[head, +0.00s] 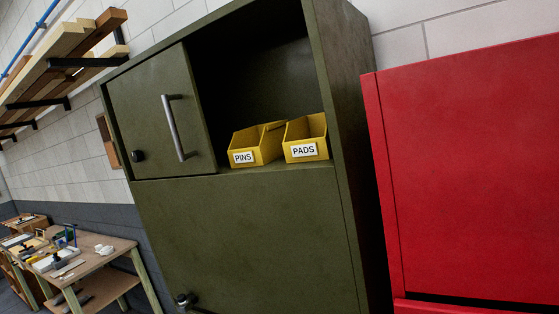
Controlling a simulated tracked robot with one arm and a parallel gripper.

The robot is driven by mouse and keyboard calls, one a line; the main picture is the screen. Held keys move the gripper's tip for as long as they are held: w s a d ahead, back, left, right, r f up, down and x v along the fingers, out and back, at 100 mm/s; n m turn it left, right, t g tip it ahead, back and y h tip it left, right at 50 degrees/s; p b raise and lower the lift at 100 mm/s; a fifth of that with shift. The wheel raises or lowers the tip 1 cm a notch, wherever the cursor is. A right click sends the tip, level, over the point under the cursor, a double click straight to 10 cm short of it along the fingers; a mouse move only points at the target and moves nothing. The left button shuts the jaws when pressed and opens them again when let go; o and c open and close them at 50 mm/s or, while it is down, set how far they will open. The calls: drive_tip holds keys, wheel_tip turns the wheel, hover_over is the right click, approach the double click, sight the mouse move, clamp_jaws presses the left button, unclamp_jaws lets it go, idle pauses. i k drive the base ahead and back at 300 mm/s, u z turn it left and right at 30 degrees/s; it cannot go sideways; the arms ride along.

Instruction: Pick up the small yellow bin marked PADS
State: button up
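The small yellow bin marked PADS (306,139) sits upright on the open shelf of a dark green cabinet (240,230), near the right side wall of the opening. Its white label faces me. A matching yellow bin marked PINS (256,146) stands just to its left, very close to it. The insides of both bins are mostly hidden. My gripper does not show in the head view.
A door with a grey bar handle (174,128) covers the left of the shelf level. A red cabinet (470,170) stands at right. A cluttered workbench (118,248) is at lower left. Wall racks (70,62) hold boards at upper left.

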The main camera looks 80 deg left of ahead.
sight(316, 135)
drive_tip(key=u, duration=1.85)
